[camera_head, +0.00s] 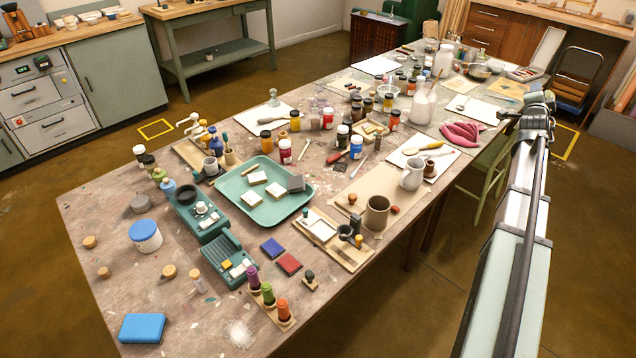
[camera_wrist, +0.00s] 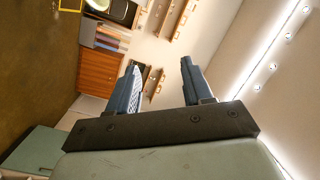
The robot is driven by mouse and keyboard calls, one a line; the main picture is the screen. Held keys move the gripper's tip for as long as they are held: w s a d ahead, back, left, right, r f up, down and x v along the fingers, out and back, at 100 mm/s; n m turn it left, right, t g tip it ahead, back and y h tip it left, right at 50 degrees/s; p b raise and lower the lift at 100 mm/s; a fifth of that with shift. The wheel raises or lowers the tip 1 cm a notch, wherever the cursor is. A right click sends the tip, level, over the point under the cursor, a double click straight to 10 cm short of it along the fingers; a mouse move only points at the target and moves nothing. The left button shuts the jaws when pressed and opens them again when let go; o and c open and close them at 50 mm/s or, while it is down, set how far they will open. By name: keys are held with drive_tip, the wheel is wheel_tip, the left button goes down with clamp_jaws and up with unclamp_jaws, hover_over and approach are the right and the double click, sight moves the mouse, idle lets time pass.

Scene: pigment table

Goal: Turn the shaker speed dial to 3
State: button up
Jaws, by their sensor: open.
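Two small teal bench devices stand on the left part of the table in the head view. I cannot tell which one is the shaker, and no dial numbers are readable. My gripper (camera_wrist: 160,65) is open and empty in the wrist view, pointing at the room's wall and shelves. In the head view my arm reaches along the right side, far from both devices.
A teal tray (camera_head: 250,211) with several blocks lies right of the devices. A blue-lidded tub (camera_head: 145,236), corks and a blue block (camera_head: 142,328) lie to the left. Colored bottles (camera_head: 268,293) stand in front. Jars crowd the table's back half.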

drive_tip(key=w+a+f+g+y, duration=0.1)
drive_tip(key=w+a, duration=0.2)
drive_tip(key=a, duration=0.4)
drive_tip(key=w+a+m+y, duration=0.1)
drive_tip(key=w+a+y, duration=0.15)
drive_tip(key=a, duration=0.35)
drive_tip(key=w+a+f+g+y, duration=0.1)
drive_tip(key=w+a, duration=0.3)
drive_tip(key=a, duration=0.3)
drive_tip(key=w+a+f+g+y, duration=0.1)
drive_tip(key=a+f+g+y, duration=0.15)
drive_tip(key=a, duration=1.15)
drive_tip(key=a+f+g+y, duration=0.1)
drive_tip(key=a+f+y, duration=0.25)
drive_tip(key=a, duration=1.15)
drive_tip(key=n+g+y, duration=0.3)
drive_tip(key=n+g, duration=0.2)
drive_tip(key=g, duration=0.7)
approach(200, 204)
drive_tip(key=x, duration=0.8)
drive_tip(key=shift+a+f, duration=0.1)
drive_tip(key=shift+f, duration=0.2)
